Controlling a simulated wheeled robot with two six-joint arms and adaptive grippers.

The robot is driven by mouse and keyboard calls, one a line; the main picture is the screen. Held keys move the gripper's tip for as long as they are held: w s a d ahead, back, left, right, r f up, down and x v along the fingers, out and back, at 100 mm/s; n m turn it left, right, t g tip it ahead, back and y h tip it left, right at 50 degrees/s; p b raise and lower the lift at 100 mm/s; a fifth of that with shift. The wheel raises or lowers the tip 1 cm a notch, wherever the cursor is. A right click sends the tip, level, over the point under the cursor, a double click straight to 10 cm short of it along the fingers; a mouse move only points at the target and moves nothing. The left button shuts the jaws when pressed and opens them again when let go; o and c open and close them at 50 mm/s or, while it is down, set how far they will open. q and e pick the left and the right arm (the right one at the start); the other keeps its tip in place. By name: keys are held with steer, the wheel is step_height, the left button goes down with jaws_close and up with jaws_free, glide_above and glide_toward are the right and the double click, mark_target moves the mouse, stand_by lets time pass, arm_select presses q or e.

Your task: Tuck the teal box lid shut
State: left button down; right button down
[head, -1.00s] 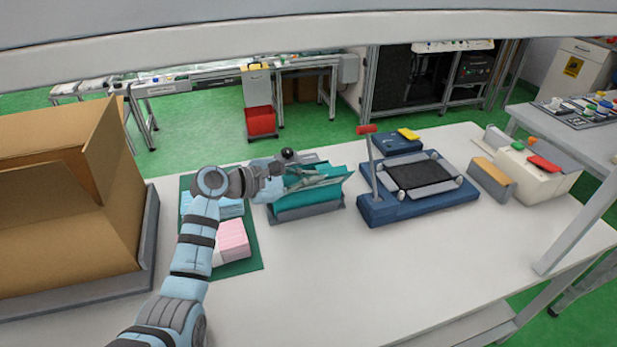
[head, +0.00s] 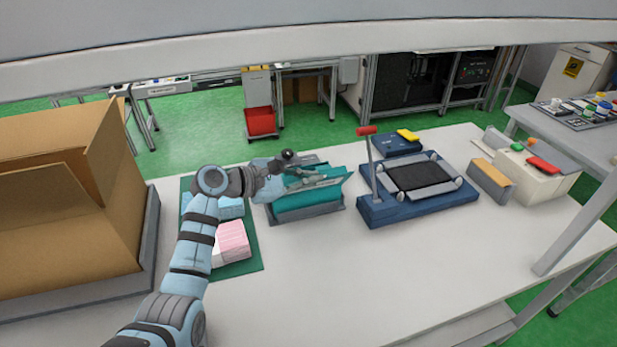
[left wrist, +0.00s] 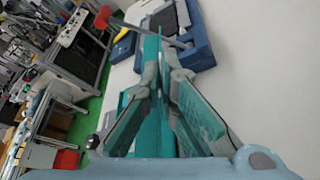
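The teal box (head: 305,207) sits on a grey base in the middle of the table in the head view. A teal lid panel (head: 341,186) stands up at a slant on its right side. My left gripper (head: 318,181) is over the box from the left. In the left wrist view the two fingers (left wrist: 166,72) converge close together, with a thin teal lid edge (left wrist: 160,60) between them, so the gripper looks shut on the lid. The fingers hide part of the box's inside. My right gripper is not in view.
A green mat (head: 244,262) with pink packs (head: 232,243) and blue packs lies left of the box. A large cardboard box (head: 60,200) stands further left. A blue fixture (head: 410,203) with a red-topped lever stands right. The table front is clear.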

arm_select(q)
steer(key=shift+w+a+r+n+g+p, duration=0.3)
steer(key=shift+w+r+n+p, duration=0.3)
steer(key=shift+p, duration=0.4)
steer(key=shift+w+a+r+n+g, duration=0.1)
steer(key=shift+w+a+n+g, duration=0.1)
steer(key=shift+w, duration=0.2)
steer(key=shift+w+a+r+n+g, duration=0.1)
steer(key=shift+w+a, duration=0.05)
steer(key=shift+w, duration=0.25)
steer(key=shift+w+a, duration=0.15)
steer(key=shift+w, duration=0.2)
steer(key=w+b, duration=0.1)
steer(key=b, duration=0.1)
steer(key=w+a+b, duration=0.1)
steer(key=b, duration=0.2)
steer(key=w+b, duration=0.1)
steer(key=b, duration=0.2)
steer(key=shift+w+a+r, duration=0.2)
steer(key=shift+a+r, duration=0.05)
steer(key=shift+r, duration=0.05)
